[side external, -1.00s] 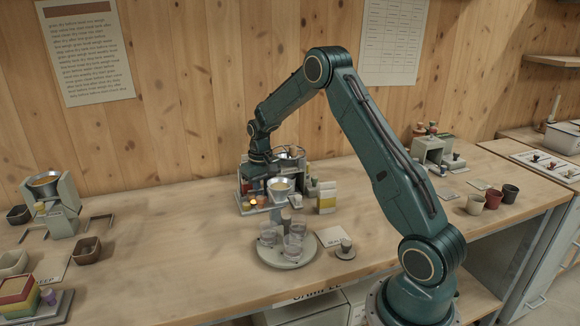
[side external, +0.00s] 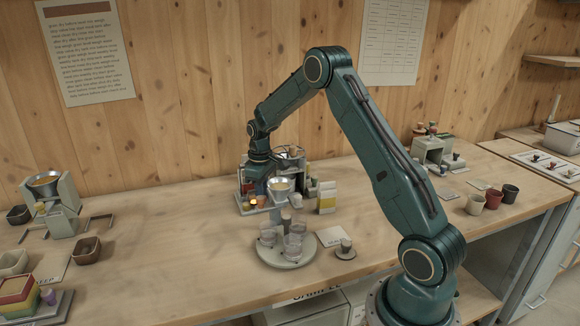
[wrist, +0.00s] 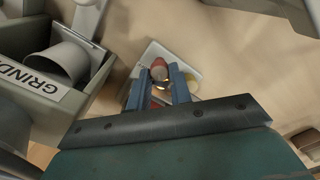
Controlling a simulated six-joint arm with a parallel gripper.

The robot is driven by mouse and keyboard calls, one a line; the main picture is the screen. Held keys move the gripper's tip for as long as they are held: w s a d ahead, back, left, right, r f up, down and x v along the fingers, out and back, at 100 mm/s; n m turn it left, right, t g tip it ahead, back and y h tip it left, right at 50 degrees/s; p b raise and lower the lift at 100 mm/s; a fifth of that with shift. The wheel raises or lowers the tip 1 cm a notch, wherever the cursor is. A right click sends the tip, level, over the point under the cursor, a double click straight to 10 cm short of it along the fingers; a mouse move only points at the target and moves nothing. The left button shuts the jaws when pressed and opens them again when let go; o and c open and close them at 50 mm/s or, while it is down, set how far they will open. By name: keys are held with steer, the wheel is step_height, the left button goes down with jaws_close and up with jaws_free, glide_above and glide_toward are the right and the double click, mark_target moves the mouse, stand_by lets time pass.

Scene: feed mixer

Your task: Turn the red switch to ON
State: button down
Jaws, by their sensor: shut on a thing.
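The red switch (wrist: 159,68) shows in the wrist view as a small red knob on a pale plate (wrist: 151,53). My gripper (wrist: 158,78) has its two blue-grey fingers on either side of the knob, shut on it. A small yellow part shows just right of the fingers. The fingers hide much of the plate, and I cannot read any ON marking or tell which way the switch is turned. In the side view my gripper (side external: 258,178) reaches down at the grey feed machine (side external: 244,190); the switch itself is too small to make out there.
A grey box labelled GRIND (wrist: 45,88) stands close left of my gripper in the wrist view. A metal funnel (side external: 279,187) and a round stand (side external: 288,258) with clear cups are in front of the machine.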

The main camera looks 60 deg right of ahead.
steer(key=shift+w, duration=0.1)
steer(key=c, duration=1.3)
jaws_free()
steer(key=shift+o, duration=0.2)
step_height(320, 180, up, 14)
